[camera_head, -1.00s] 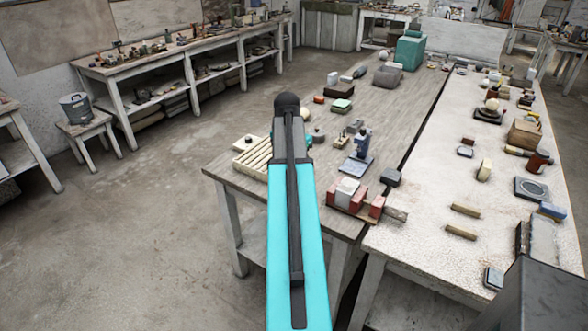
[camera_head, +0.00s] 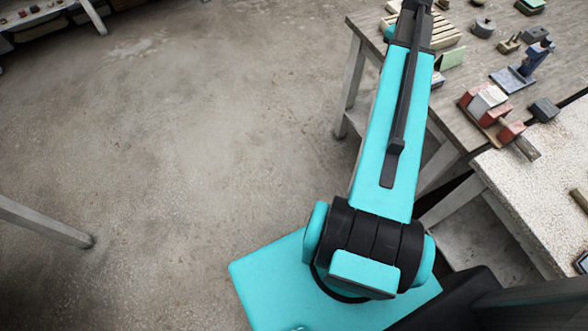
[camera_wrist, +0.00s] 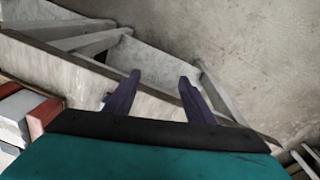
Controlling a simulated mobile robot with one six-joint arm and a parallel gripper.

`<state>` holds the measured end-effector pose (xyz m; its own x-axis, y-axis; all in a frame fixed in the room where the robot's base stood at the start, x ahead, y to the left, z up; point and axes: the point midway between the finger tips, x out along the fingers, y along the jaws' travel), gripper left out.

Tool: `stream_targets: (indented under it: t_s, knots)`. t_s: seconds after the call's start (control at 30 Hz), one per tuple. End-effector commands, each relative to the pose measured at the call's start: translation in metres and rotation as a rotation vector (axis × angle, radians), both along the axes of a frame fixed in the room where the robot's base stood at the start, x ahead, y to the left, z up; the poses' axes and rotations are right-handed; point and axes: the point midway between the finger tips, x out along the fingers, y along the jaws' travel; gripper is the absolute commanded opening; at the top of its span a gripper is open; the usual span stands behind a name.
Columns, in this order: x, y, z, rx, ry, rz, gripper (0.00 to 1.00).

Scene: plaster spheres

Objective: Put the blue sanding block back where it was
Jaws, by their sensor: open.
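My gripper (camera_wrist: 159,78) shows in the wrist view with its two dark fingers apart and nothing between them. Past the fingers are the wooden edge of a table and white legs and boards below it. In the head view my arm hides the gripper. I cannot make out a blue sanding block for certain in either current view. A small pale-blue patch shows beside the left finger, too little to identify.
On the grey wooden table are a slatted wooden rack (camera_head: 447,33), a blue stand-like tool (camera_head: 520,74), red and white blocks (camera_head: 487,101) and a dark grey block (camera_head: 544,110). A pale table (camera_head: 540,180) adjoins it. The floor at left is open.

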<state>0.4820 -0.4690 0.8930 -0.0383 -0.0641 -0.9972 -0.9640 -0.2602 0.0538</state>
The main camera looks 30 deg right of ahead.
Motion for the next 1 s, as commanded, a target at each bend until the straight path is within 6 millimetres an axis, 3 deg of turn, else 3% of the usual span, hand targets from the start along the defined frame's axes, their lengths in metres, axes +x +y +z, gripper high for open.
stream_targets:
  t_s: [0.03, 0.2, 0.47, 0.77, 1.0]
  knots:
    - [0.006, 0.019, -0.018, 0.016, 0.013, 0.044, 0.49]
    - [0.022, 0.074, -0.069, 0.058, 0.048, 0.177, 0.49]
    - [0.029, 0.16, -0.14, 0.123, 0.105, 0.38, 0.49]
    - [0.01, 0.257, -0.213, 0.192, 0.173, 0.608, 0.49]
    - [-0.024, 0.329, -0.264, 0.248, 0.236, 0.788, 0.49]
